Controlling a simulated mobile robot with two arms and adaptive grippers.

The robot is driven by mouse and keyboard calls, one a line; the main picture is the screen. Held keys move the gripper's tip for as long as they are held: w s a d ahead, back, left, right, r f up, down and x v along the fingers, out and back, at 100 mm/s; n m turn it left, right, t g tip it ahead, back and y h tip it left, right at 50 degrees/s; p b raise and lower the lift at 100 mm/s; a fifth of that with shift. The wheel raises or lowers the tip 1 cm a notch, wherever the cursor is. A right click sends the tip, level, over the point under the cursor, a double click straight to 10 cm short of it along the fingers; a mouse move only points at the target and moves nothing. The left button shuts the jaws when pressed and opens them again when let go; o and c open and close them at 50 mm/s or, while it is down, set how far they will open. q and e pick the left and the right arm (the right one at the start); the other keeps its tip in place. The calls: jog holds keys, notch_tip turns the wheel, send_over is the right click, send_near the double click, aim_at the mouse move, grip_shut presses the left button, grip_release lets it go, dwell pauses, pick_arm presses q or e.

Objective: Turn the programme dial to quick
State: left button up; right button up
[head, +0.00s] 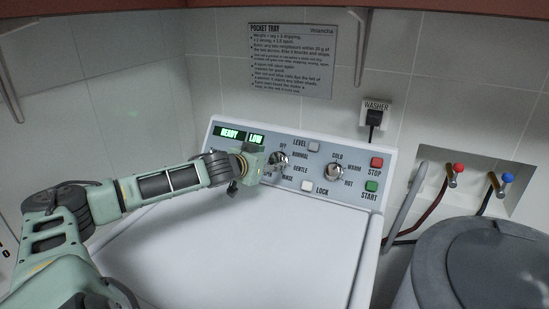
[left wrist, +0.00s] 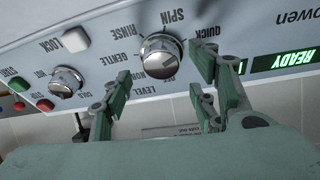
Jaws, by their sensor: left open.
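The programme dial (head: 280,159) is a round silver knob on the washer's control panel. In the left wrist view the dial (left wrist: 161,57) shows upside down, ringed by the labels OFF, NORMAL, GENTLE, RINSE, SPIN and QUICK. I cannot tell for certain which label its mark points to. My left gripper (head: 268,165) is at the panel, right by the dial. In the left wrist view its green fingers (left wrist: 159,66) are apart, one on each side of the dial, with nothing held. Contact with the dial is not clear. My right gripper is not in view.
The temperature dial (head: 334,172) is to the right, with the LEVEL button (head: 314,146), LOCK button (head: 308,186), red STOP (head: 376,163) and green START (head: 371,186) nearby. The display (head: 231,134) reads READY and LOW. The white lid (head: 260,245) is clear.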

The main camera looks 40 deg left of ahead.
aim_at(276, 161)
pick_arm(q)
jog(key=shift+p+x, duration=0.55)
jog(key=shift+x, duration=1.65)
jog(key=shift+d, duration=0.1)
jog(key=c, duration=1)
jog(key=shift+r+m+p, duration=0.3)
jog(key=shift+m+p, duration=0.1)
jog(key=shift+p, duration=0.8)
jog(key=shift+c, duration=0.4)
jog(key=shift+f+m+h, duration=0.2)
jog(key=shift+m+h, duration=0.1)
jog(key=shift+f, duration=0.1)
jog(key=o, duration=1.1)
